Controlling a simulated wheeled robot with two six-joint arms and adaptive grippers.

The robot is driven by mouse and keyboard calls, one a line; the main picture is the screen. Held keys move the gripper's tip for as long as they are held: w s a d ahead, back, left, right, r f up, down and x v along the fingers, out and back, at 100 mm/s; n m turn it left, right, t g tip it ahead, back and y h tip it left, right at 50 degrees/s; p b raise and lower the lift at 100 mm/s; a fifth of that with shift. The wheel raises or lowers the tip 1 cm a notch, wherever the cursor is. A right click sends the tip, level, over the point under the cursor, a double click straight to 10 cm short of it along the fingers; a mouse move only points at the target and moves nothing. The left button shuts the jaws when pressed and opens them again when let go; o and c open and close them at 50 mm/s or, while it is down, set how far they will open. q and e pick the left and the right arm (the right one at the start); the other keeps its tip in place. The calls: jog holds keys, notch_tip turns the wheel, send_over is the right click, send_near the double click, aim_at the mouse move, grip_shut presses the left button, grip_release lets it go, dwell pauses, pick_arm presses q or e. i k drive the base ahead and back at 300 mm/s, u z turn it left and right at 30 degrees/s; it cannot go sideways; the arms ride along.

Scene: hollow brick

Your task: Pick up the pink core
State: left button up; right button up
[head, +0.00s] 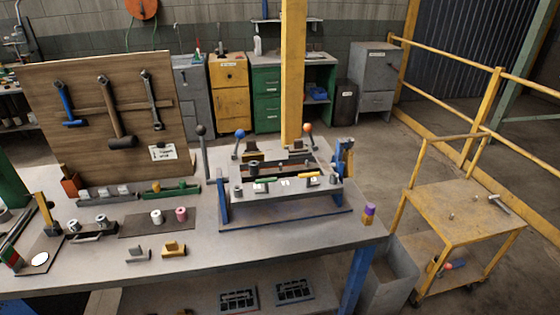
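The pink core (181,213) stands upright on a dark mat (140,227) on the workbench, left of the middle of the head view. A white core (156,217) stands just left of it on the same mat, a small gap apart. Neither of my grippers shows in the head view. Nothing touches or covers the pink core.
A blue-framed fixture (285,212) with levers stands right of the mat. A grey block (137,254) and a yellow block (174,249) lie in front. A green rail (172,193) lies behind. A wooden tool board (105,110) rises at the back left.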

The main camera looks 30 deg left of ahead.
aim_at(182, 216)
jog(key=u, duration=1.65)
